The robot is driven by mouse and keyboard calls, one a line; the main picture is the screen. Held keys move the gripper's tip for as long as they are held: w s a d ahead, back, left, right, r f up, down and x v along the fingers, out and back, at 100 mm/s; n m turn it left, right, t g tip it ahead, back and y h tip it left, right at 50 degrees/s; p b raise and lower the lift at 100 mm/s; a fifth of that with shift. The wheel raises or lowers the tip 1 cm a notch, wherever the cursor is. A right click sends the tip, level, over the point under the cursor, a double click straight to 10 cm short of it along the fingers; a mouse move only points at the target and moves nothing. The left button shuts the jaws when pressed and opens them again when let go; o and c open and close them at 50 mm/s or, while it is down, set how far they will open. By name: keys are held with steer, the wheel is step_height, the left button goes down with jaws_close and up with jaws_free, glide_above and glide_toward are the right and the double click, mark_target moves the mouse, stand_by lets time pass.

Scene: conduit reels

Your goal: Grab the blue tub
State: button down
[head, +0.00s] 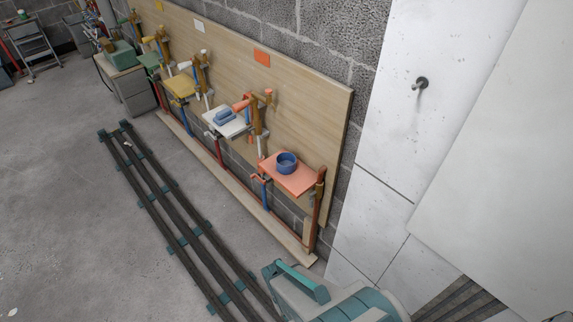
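A blue tub (286,165), small, round and open at the top, stands upright on an orange shelf (303,182) at the right end of the wooden wall board. My gripper is not in view. Parts of my own body, grey and teal, show at the bottom of the head view, nearer than the shelf and apart from the tub.
Pipes and taps run along the wooden board (310,98). A white shelf (238,128) holds a blue object (224,116); a yellow shelf (180,90) is farther left. Dark rails (168,206) cross the floor. A white wall (395,130) stands at right. The left floor is mostly clear.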

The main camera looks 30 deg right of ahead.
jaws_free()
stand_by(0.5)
